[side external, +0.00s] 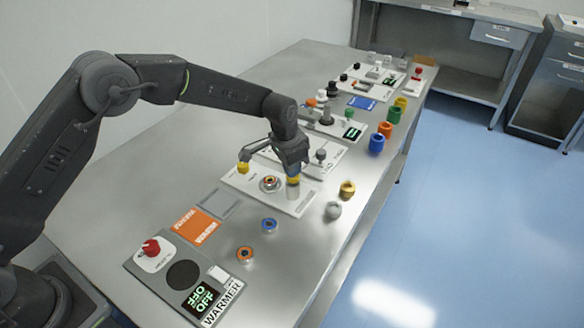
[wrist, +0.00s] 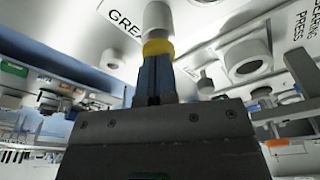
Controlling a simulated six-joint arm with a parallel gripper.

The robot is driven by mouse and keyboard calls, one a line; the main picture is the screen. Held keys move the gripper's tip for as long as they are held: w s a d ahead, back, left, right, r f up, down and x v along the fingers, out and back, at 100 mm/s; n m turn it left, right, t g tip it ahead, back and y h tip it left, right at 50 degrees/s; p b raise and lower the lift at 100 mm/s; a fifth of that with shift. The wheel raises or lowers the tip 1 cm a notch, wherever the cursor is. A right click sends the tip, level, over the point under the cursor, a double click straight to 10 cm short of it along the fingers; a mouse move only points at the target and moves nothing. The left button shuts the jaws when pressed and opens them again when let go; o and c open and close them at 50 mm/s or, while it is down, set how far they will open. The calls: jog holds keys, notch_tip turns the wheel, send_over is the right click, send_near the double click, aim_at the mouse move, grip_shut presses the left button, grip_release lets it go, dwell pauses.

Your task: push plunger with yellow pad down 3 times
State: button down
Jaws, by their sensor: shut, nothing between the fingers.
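The plunger (side external: 293,191) is a pale upright cylinder on a white station plate (side external: 305,205) in the side view. Its yellow pad (side external: 293,181) is on top, directly under my gripper (side external: 292,174). In the wrist view, the yellow pad (wrist: 157,47) and pale plunger (wrist: 157,18) line up with the tips of my gripper (wrist: 155,60). The fingers are shut together, hold nothing, and appear to meet the pad; exact contact is hard to tell. My gripper hides part of the pad's top.
A lever arm with another yellow end (side external: 243,168) and a round metal fitting (side external: 269,183) stand left of the plunger. A gold ring (side external: 347,189) and a grey ring (side external: 333,210) lie to the right. Other stations line the table behind. The near right table surface is clear.

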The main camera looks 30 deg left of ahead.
jog(key=shift+r, duration=2.1)
jog(key=shift+r, duration=0.1)
jog(key=shift+r, duration=2.9)
